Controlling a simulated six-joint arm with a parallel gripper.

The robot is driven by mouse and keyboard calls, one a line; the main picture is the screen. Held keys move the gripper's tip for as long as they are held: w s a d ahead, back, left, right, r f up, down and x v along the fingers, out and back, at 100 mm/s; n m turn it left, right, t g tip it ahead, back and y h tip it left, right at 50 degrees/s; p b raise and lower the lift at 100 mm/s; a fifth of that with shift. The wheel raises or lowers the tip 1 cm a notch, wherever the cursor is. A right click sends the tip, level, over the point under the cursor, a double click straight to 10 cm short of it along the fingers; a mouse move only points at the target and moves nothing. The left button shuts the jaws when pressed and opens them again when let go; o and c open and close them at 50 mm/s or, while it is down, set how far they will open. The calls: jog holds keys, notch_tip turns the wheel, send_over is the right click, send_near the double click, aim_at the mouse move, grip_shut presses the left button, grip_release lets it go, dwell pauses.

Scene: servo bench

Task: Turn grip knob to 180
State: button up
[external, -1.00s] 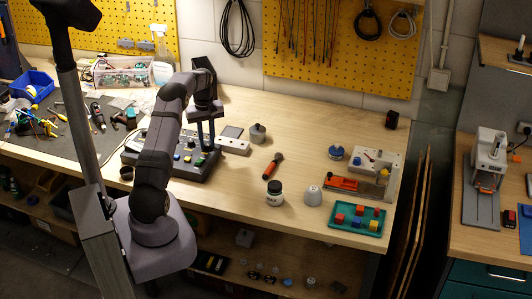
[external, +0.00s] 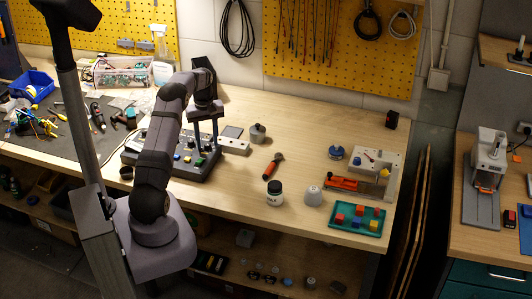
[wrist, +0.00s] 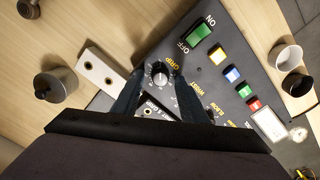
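The grip knob (wrist: 159,72) is a small round dark knob with a light mark, beside the yellow word GRIP on the dark control panel (wrist: 218,75). In the wrist view my gripper (wrist: 159,74) has one finger on each side of the knob, with what looks like a gap on both sides. The fingers look open; contact with the knob does not show. In the external view my gripper (external: 216,143) points down at the right part of the control box (external: 165,160), and the knob cannot be made out there.
The panel also has a green ON/OFF switch (wrist: 197,33) and yellow, blue, green and red buttons near the knob. A pale block with holes (wrist: 98,71) and a grey metal cylinder (wrist: 56,84) stand close to the box.

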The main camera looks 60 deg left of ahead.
aim_at(209, 144)
jog(key=shift+r+b, duration=1.15)
jog(key=shift+r, duration=2.55)
jog(key=shift+w+d, duration=0.2)
jog(key=shift+d, duration=0.05)
jog(key=w+d+m, duration=0.2)
jog(key=d+m, duration=0.2)
jog(key=d, duration=1)
jog(key=w+d+m, duration=0.2)
jog(key=d+m, duration=0.3)
jog(key=d, duration=0.8)
jog(key=s+d+f+m, duration=0.2)
jog(key=s+d+m, duration=0.1)
jog(key=s+d, duration=0.4)
jog(key=s+d+f+m, duration=0.2)
jog(key=s+d+m, duration=0.2)
jog(key=s+d, duration=0.3)
jog(key=d, duration=0.3)
jog(key=shift+s+d+f, duration=0.15)
jog(key=shift+d+f, duration=0.05)
jog(key=shift+f, duration=0.2)
